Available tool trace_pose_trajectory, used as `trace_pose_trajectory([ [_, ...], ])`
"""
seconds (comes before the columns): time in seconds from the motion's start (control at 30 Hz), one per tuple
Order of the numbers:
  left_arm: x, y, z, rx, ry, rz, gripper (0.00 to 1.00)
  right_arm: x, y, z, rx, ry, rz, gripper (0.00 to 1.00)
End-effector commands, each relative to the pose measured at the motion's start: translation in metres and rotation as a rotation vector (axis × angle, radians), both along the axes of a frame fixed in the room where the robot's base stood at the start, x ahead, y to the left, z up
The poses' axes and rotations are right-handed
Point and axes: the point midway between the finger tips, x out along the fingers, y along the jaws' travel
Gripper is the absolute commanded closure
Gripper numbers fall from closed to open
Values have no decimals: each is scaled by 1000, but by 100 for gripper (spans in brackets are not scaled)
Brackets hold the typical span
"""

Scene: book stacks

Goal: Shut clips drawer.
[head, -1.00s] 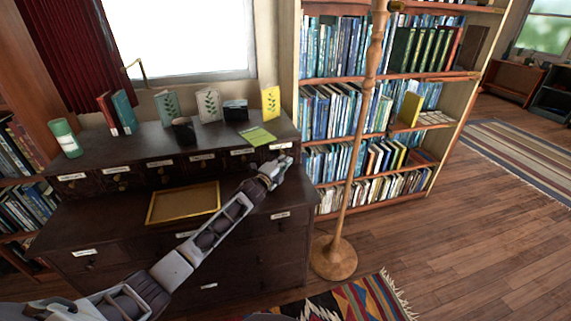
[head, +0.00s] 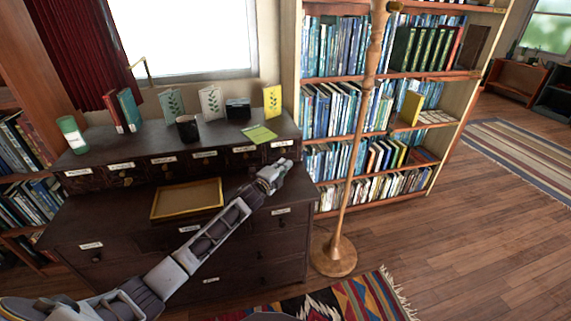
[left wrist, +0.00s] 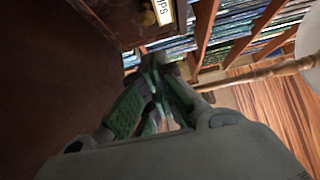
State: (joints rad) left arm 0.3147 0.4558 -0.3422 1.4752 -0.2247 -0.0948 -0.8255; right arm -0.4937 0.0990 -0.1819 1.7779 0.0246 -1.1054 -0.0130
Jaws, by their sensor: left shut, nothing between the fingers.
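The clips drawer (head: 280,153) is the small dark drawer at the right end of the upper row on the desk. Its white label (left wrist: 165,12), with only "IPS" readable, and a brass pull (left wrist: 148,18) show at the top of the left wrist view. I cannot tell whether its front is flush, as my gripper is close in front. My left gripper (head: 280,166) is just below and in front of this drawer, above the desk's lower top. It also shows in the left wrist view (left wrist: 158,68), shut and empty. My right gripper is not in view.
A yellow-edged tray (head: 187,210) lies on the lower desktop. A black mug (head: 187,129), books and cards stand on the upper shelf. A wooden lamp pole (head: 350,180) stands right of the desk, before the bookcase (head: 395,145). Open floor lies further right.

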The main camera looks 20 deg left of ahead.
Motion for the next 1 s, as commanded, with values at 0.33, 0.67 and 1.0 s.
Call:
trace_pose_trajectory([
  [0.33, -27, 6, 0, 0, 2, 0, 100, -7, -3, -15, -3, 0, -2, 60],
  [0.67, -52, 10, 0, 0, 1, -1, 100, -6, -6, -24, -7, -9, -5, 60],
  [1.0, -72, 14, -1, 1, 1, 0, 100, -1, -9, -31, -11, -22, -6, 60],
])
